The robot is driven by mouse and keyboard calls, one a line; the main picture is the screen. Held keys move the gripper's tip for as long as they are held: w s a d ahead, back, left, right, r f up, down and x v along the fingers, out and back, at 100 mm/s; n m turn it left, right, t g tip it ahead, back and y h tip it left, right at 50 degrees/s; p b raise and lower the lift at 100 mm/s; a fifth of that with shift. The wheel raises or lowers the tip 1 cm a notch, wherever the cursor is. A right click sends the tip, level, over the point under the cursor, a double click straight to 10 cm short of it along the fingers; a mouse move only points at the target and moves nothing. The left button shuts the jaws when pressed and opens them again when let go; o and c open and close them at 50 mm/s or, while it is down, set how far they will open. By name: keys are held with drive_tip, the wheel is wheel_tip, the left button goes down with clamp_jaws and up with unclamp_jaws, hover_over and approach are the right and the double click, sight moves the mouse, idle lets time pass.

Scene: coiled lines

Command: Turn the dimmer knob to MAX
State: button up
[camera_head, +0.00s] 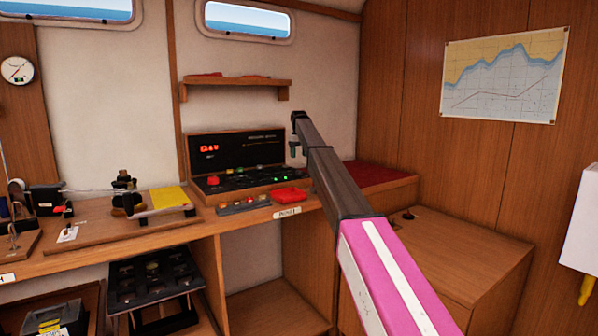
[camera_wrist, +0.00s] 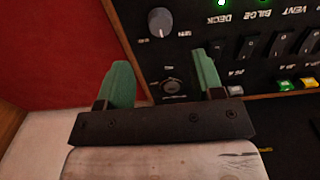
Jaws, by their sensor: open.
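A round grey knob (camera_wrist: 160,22) with a pale pointer mark sits on the black switch panel (camera_wrist: 190,45) in the wrist view, where the lettering appears upside down. Small labels beside the knob are too blurred to read. My gripper (camera_wrist: 162,60) is open, with its two green fingers apart and nothing between them gripped. The knob lies beyond the fingertips, apart from them. In the head view my gripper (camera_head: 295,148) is at the right end of the panel (camera_head: 235,148); the knob cannot be made out there.
A round socket-like fitting (camera_wrist: 172,87) shows between the fingers. Rocker switches (camera_wrist: 253,47) and coloured buttons (camera_wrist: 285,85) lie right of them. A red cushioned surface (camera_head: 362,174) adjoins the panel. A red object (camera_head: 290,195) sits on the desk before it.

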sight(299, 173)
wheel_tip(299, 173, down, 9)
drive_tip(key=shift+r, duration=0.1)
idle(0.3)
drive_tip(key=c, duration=0.9)
